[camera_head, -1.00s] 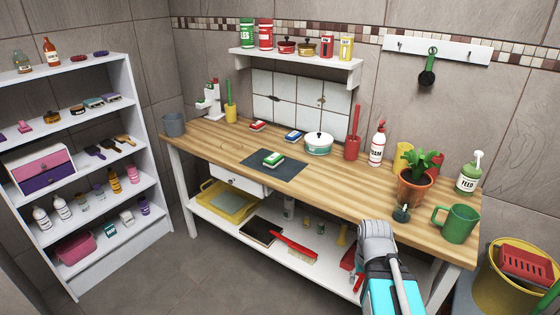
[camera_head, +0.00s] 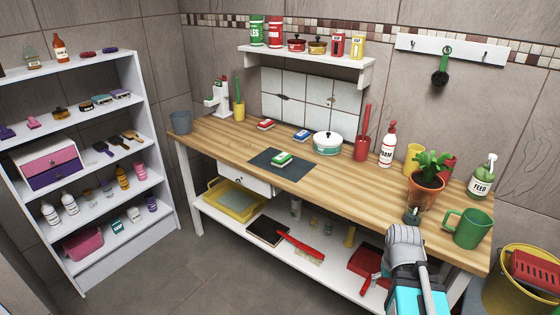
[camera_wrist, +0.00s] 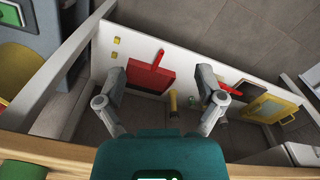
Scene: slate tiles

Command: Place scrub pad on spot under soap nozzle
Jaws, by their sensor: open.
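Three scrub pads show on the wooden bench in the head view. A green and white scrub pad (camera_head: 282,159) lies on a dark mat (camera_head: 284,172). A red one (camera_head: 266,124) and a blue one (camera_head: 302,135) lie further back. The white dispenser with a nozzle (camera_head: 221,98) stands at the bench's back left corner. The spot under its nozzle is too small to make out. My gripper (camera_wrist: 160,90) is open and empty in the wrist view, above the lower shelf by the bench's front edge. Its fingers are hidden in the head view.
A potted plant (camera_head: 426,189), green mug (camera_head: 468,229) and white soap bottle (camera_head: 387,145) crowd the bench's right side. A teal-white pot (camera_head: 327,144) and red holder (camera_head: 362,148) stand mid-back. A red dustpan (camera_wrist: 148,76) lies on the lower shelf. The bench front left is clear.

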